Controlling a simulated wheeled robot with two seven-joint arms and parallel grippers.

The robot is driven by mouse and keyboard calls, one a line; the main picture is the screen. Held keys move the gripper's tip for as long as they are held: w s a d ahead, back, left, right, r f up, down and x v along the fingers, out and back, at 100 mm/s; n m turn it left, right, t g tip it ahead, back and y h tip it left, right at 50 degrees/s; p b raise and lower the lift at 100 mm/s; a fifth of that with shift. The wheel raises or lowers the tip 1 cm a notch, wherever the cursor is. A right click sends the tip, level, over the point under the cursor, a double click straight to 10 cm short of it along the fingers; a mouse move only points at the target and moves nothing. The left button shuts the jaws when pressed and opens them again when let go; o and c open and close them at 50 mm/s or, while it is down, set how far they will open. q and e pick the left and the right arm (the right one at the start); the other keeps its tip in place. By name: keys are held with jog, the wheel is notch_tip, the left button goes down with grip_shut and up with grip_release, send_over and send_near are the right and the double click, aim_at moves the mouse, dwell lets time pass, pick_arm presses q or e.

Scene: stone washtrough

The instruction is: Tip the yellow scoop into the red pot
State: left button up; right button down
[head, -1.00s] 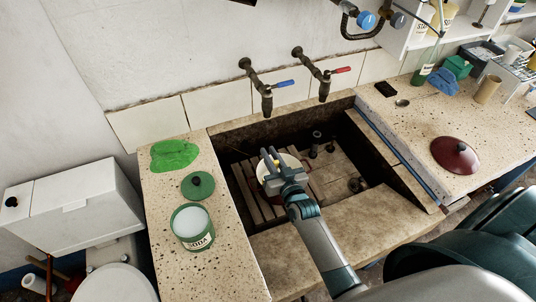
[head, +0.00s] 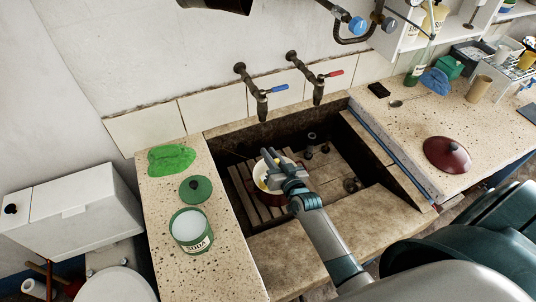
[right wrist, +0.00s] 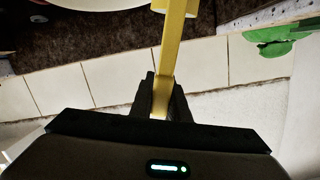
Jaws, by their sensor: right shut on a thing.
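The red pot (head: 270,196) stands on the slatted boards in the stone trough, its pale inside open upwards and partly hidden by my right gripper. My right gripper (head: 270,160) is over the pot and shut on the yellow scoop (head: 262,185). The right wrist view shows the scoop's straight yellow handle (right wrist: 174,45) between the dark fingers (right wrist: 160,95). In the head view only small yellow parts show at the pot's mouth. I cannot tell how far the scoop is tilted or what it holds. My left gripper is not in view.
A green soda tin (head: 195,247), a green lid (head: 195,189) and a green cloth-like patch (head: 171,159) are on the left ledge. A dark red lid (head: 447,155) lies on the right counter. Two taps (head: 262,105) reach over the trough's back edge.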

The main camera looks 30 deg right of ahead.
jog(key=shift+w+d, duration=0.1)
jog(key=shift+d, duration=0.05)
dwell(0.4)
jog(key=shift+w+d+f+m+g+y+p, duration=0.2)
jog(key=shift+d+m+g+p, duration=0.1)
jog(key=shift+d+m, duration=0.1)
jog(key=shift+w+d+f+m+g+y+p, duration=0.1)
jog(key=shift+w+d+f+m+g+p, duration=0.1)
jog(key=shift+d+m+p, duration=0.15)
jog(key=shift+d, duration=0.15)
dwell(0.4)
jog(key=shift+w+d+f+m+g+y, duration=0.2)
jog(key=shift+d+f+m, duration=0.1)
jog(key=shift+d+m, duration=0.1)
jog(key=shift+w+d+f+m+g+y, duration=0.15)
jog(key=shift+d+f+m+y, duration=0.1)
jog(key=shift+d+m, duration=0.15)
jog(key=shift+d+f, duration=0.1)
dwell(0.4)
jog(key=shift+w+d+f+m+g+y+b, duration=0.15)
jog(key=shift+w+d+f+m+g+b, duration=0.1)
jog(key=shift+d+f+m, duration=0.15)
jog(key=shift+w+d+f+m+g+y+b, duration=0.1)
jog(key=shift+d+f+m+b, duration=0.15)
jog(key=shift+d, duration=0.1)
